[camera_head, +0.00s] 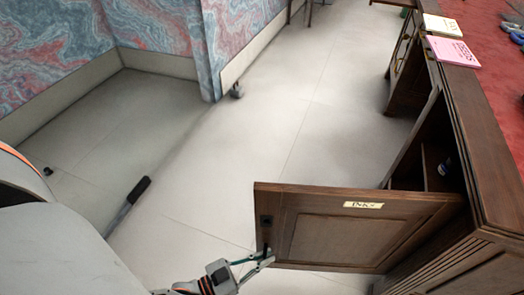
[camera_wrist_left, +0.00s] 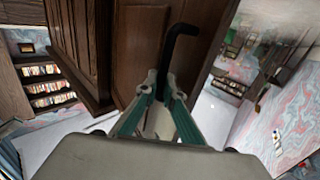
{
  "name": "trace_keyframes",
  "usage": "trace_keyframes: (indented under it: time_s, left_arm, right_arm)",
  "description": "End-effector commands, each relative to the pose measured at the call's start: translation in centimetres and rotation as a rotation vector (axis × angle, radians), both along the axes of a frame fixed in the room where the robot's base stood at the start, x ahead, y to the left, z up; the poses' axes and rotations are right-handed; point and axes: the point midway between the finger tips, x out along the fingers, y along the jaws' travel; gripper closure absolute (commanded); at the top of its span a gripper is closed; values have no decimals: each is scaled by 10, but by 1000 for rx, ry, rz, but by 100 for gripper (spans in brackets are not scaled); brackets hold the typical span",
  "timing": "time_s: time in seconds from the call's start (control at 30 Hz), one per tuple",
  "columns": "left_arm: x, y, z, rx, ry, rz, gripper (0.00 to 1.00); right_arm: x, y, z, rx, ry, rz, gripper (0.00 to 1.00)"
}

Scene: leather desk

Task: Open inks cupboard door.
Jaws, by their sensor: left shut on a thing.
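The wooden inks cupboard door (camera_head: 318,238), with a pale INKS label (camera_head: 363,205), stands swung well out from the cupboard (camera_head: 455,120) at the right. The cupboard's dark inside shows behind it, with a small dark bottle-like thing (camera_head: 445,169). My left gripper (camera_head: 266,258) is at the door's free left edge, low down. In the left wrist view the gripper (camera_wrist_left: 160,98) is shut on the black bent door handle (camera_wrist_left: 178,45), in front of the brown door panel (camera_wrist_left: 137,50). My right gripper is not in view.
A marbled wall (camera_head: 50,60) stands at the left. The red desk top (camera_head: 490,50) above the cupboard bears a pink booklet (camera_head: 453,51) and a pale one (camera_head: 441,25).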

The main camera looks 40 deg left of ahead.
Motion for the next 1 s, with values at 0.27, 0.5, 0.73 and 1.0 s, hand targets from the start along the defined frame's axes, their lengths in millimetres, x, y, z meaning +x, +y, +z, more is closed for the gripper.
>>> trace_keyframes:
  time_s: [0.27,0.5,0.73,1.0]
  left_arm:
    - [1,-2,-3,7,5,2,100]
    - [1,-3,-2,6,4,2,100]
    - [1,-4,-2,5,4,2,100]
    - [2,-4,-1,3,2,3,85]
  right_arm:
    - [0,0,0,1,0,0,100]
    - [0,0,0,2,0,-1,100]
    - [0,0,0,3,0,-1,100]
    - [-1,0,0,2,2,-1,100]
